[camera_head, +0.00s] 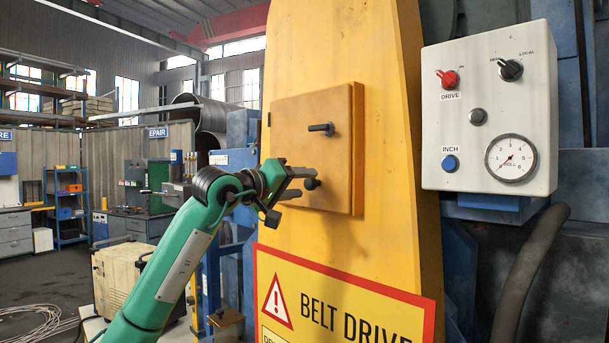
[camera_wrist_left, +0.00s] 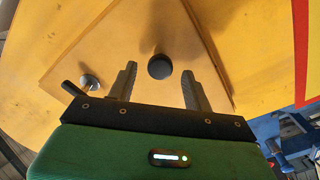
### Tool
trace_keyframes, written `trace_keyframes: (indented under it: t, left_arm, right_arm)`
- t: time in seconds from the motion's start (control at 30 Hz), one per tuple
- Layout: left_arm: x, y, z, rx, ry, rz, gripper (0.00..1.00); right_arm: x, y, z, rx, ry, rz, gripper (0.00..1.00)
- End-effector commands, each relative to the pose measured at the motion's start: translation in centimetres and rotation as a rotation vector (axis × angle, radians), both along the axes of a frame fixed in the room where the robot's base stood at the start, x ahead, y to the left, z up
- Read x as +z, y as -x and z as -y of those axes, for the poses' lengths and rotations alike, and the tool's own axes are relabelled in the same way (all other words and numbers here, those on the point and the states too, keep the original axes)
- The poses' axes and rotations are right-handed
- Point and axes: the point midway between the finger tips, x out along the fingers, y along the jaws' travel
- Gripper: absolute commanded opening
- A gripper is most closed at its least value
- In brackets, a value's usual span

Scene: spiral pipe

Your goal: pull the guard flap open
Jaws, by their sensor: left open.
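The guard flap (camera_head: 287,140) is a square orange-yellow panel on the tall yellow guard, and it looks closed. It carries a black lever latch (camera_head: 322,129) near its upper part and a dark round knob (camera_head: 312,184) lower down. My left gripper (camera_head: 302,183) is open at the knob. In the left wrist view the knob (camera_wrist_left: 159,67) shows between the two spread fingertips (camera_wrist_left: 160,72), with visible gaps on both sides. The latch (camera_wrist_left: 88,83) is at the left there, beside a finger. My right gripper is not in view.
A grey control box (camera_head: 488,110) with a red knob, a black knob, a blue button and a dial is at the right. A belt drive warning sign (camera_head: 340,300) is below the flap. A beige cabinet (camera_head: 122,275) stands at the lower left, behind my arm.

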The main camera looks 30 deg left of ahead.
Motion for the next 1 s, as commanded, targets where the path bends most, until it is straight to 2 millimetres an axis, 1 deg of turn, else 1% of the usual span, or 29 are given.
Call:
trace_keyframes:
  t: [0.03,0.2,0.47,0.5,0.57,0.7,0.73,0.77,1.0]
  left_arm:
    - [0.2,-0.6,0.3,-0.001,0.001,-0.001,0.51]
    - [0.0,-1.6,0.6,0.000,0.000,-0.002,0.51]
    - [-0.1,-1.8,0.6,0.000,0.000,0.000,0.51]
    - [-0.1,-1.8,0.6,0.000,0.000,0.000,0.49]
    - [-0.1,-1.8,0.6,0.000,0.000,0.000,0.37]
    - [-0.1,-1.8,0.6,0.001,0.001,-0.001,0.10]
    - [-0.1,-1.8,0.6,0.001,0.001,-0.001,0.04]
    - [-0.1,-1.8,0.6,0.001,0.001,-0.001,0.00]
    - [-0.1,-1.5,0.4,-0.006,0.000,-0.001,0.00]
  right_arm:
    - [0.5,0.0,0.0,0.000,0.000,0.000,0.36]
    - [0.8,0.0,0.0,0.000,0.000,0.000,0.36]
    - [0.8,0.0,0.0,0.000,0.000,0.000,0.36]
    - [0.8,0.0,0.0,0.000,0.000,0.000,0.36]
    - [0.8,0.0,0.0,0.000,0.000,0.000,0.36]
    - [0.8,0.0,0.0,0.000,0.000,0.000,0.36]
    - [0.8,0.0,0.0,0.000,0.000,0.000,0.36]
    - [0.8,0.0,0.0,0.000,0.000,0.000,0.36]
    - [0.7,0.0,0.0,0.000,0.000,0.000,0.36]
